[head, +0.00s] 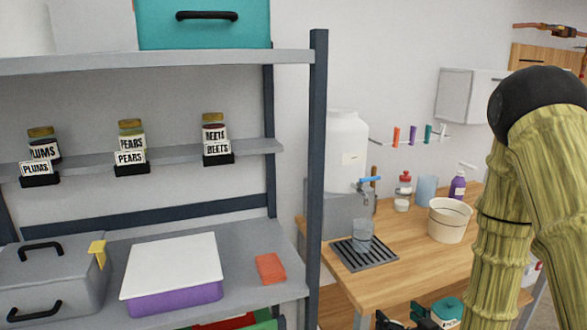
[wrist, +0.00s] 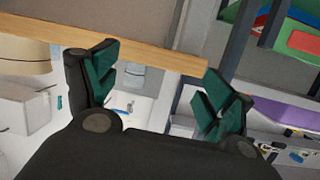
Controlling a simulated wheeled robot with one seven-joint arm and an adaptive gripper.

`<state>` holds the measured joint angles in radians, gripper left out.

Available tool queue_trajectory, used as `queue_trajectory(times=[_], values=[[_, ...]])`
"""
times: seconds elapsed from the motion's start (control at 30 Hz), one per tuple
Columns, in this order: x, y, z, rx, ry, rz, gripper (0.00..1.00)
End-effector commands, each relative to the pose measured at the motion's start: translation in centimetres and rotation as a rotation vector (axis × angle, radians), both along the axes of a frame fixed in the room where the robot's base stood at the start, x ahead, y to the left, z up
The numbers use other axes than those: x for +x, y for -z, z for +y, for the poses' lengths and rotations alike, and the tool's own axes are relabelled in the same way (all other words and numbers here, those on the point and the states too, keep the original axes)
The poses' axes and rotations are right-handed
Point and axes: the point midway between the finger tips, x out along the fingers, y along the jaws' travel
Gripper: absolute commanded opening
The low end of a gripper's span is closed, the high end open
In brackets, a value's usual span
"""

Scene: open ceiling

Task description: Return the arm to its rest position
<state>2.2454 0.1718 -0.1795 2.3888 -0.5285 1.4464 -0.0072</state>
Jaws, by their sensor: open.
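My gripper (head: 422,316) shows at the bottom of the head view, low beside the wooden table's front edge. My olive, bamboo-like arm hangs down on the right of that view. In the wrist view the gripper (wrist: 160,88) has its two teal-padded fingers spread wide, with nothing between them. The wooden table's edge (wrist: 150,45) crosses behind the fingertips in that view; I cannot tell the exact gap. My wrist is partly hidden in the head view.
A grey shelf (head: 230,255) with jars, boxes and a red-orange block stands on the left. The wooden table (head: 420,268) carries a white dispenser (head: 345,150), a glass on a drip tray (head: 350,262), a cream bucket (head: 449,222) and bottles. Its edge lies close to my gripper.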

Motion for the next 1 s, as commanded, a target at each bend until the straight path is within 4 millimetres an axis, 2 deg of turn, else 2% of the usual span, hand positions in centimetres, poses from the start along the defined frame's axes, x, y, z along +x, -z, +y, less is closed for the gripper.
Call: queue_trajectory(times=[0.17, 0.27, 0.4, 0.47, 0.6, 0.7, 0.8, 0.9, 1.0], values=[[-2.7, 6.2, 0.6, -0.027, 0.034, 0.178, 0.82], [-5.5, 10.8, 1.0, -0.05, 0.062, 0.32, 0.82], [-10.7, 17.1, 1.4, -0.083, 0.104, 0.539, 0.82], [-13.2, 19.4, 1.6, -0.097, 0.121, 0.631, 0.82], [-19.7, 24.2, 2.2, -0.127, 0.161, 0.848, 0.82], [-24.7, 26.8, 2.6, -0.147, 0.187, 0.995, 0.82], [-29.0, 28.4, 3.0, -0.163, 0.211, 1.121, 0.82], [-32.2, 29.4, 3.3, -0.174, 0.226, 1.212, 0.82], [-34.0, 29.8, 3.5, -0.181, 0.236, 1.266, 0.82]])
